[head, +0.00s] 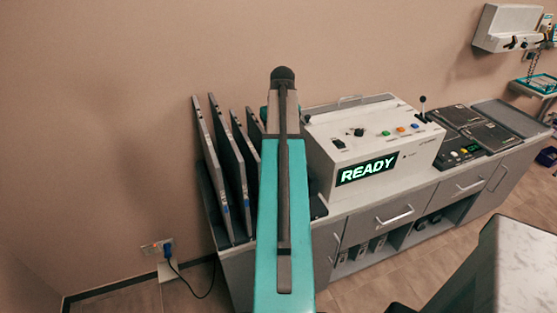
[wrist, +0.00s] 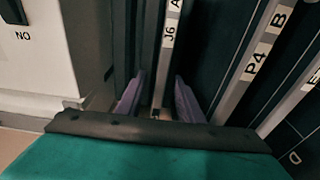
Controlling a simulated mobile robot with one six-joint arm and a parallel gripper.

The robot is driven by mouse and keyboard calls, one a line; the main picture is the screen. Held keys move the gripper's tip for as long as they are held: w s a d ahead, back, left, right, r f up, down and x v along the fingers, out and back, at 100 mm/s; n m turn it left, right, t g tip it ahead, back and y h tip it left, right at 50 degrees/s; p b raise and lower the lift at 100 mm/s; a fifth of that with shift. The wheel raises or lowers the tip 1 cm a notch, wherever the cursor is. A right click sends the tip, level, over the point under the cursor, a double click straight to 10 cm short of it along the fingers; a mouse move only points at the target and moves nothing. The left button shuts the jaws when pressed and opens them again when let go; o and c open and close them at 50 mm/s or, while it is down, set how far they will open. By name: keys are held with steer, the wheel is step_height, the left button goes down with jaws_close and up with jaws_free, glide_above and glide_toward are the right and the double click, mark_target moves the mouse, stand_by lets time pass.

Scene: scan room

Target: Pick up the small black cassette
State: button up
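In the wrist view my gripper (wrist: 160,78) has its two purple fingers apart. They stand on either side of a narrow upright edge labelled J6 and A, which belongs to a dark cassette (wrist: 168,35). Gaps show between the fingers and this edge, so it does not look gripped. I cannot tell for certain that this is the small black cassette. In the head view my teal arm reaches over the cassette rack and hides my gripper and whatever is in front of it.
Another cassette, labelled P4 and B (wrist: 262,52), stands close to the right finger. Large upright cassettes (head: 238,165) fill the rack's left part. A white console (head: 372,143) showing READY stands right of my arm. A pale-topped table (head: 525,255) is at lower right.

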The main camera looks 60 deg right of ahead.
steer(key=shift+d+f, duration=0.1)
steer(key=shift+f, duration=1)
jaws_close()
stand_by(1.0)
